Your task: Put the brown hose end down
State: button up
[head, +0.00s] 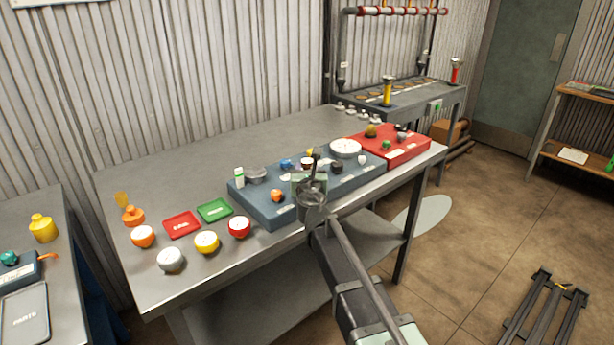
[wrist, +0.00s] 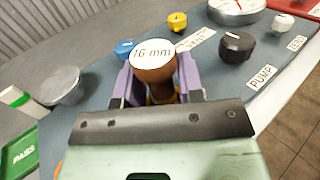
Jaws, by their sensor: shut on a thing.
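The brown hose end (wrist: 153,68), with a white round top marked "16 mm", stands between the two purple fingers of my gripper (wrist: 158,80) in the wrist view. The fingers are shut on it, one on each side. Its lower part is hidden by the fingers and the gripper body. In the head view my gripper (head: 310,185) is over the blue-grey test panel (head: 262,208), near the panel's front edge. Whether the hose end touches the panel cannot be told.
The panel carries a gauge (head: 345,147), a black PUMP knob (wrist: 237,46), a blue knob (wrist: 123,48) and a metal cup (wrist: 62,87). A green PASS tray (head: 214,210), a red tray (head: 181,224) and several coloured pieces lie left. The bench's back left is clear.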

jog(key=shift+f, duration=0.2)
jog(key=o, duration=1.1)
jog(key=shift+r, duration=0.15)
